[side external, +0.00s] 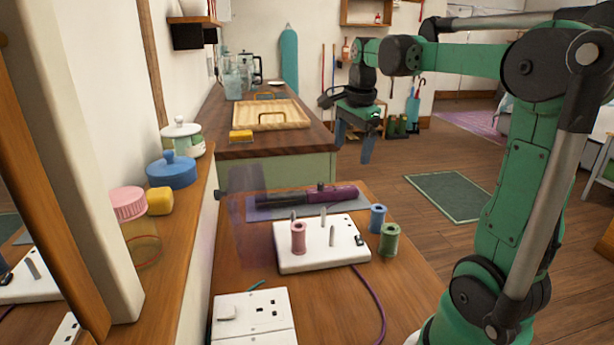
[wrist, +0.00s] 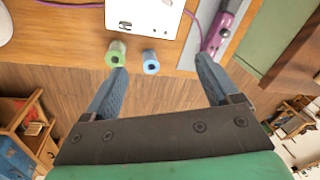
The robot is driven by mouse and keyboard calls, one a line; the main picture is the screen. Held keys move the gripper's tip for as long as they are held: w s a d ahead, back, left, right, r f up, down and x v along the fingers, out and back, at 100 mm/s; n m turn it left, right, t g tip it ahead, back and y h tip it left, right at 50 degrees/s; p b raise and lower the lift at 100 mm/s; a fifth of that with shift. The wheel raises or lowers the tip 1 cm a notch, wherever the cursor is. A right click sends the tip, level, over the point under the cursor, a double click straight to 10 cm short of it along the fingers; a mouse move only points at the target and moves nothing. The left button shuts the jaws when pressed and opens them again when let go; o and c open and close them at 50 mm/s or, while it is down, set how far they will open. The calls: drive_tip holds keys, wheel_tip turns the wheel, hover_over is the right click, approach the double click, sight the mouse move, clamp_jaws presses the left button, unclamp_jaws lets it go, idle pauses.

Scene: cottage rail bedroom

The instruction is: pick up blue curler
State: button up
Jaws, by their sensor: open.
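The blue curler (side external: 377,218) stands upright on the wooden table, just right of the white curler base (side external: 290,262). It also shows in the wrist view (wrist: 151,62), near the table edge and beside the green curler (wrist: 116,54). The green curler (side external: 389,239) stands close by it, nearer the camera. A pink curler (side external: 298,238) sits on the white base, which has bare pegs. My gripper (side external: 354,150) is open and empty, raised above and beyond the table. In the wrist view the fingers (wrist: 163,88) are spread wide, with the blue curler beyond them, between their lines.
A purple styling tool (side external: 335,194) lies on a grey mat behind the base. A white socket panel (side external: 252,318) is at the table's front, and a purple cord runs along the right. A counter with a wooden tray (side external: 270,115) stands behind. Open floor lies right.

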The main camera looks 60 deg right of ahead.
drive_tip(key=s+d+f+m+g+y, duration=0.1)
drive_tip(key=s+d+f+m, duration=0.25)
drive_tip(key=d+m, duration=0.5)
approach(378, 217)
drive_tip(key=f, duration=0.2)
drive_tip(key=d+f, duration=0.1)
drive_tip(key=w+d+f, duration=0.1)
drive_tip(key=f, duration=0.1)
drive_tip(key=shift+f, duration=0.3)
drive_tip(key=shift+a+f, duration=0.1)
drive_tip(key=shift+f, duration=2.75)
clamp_jaws()
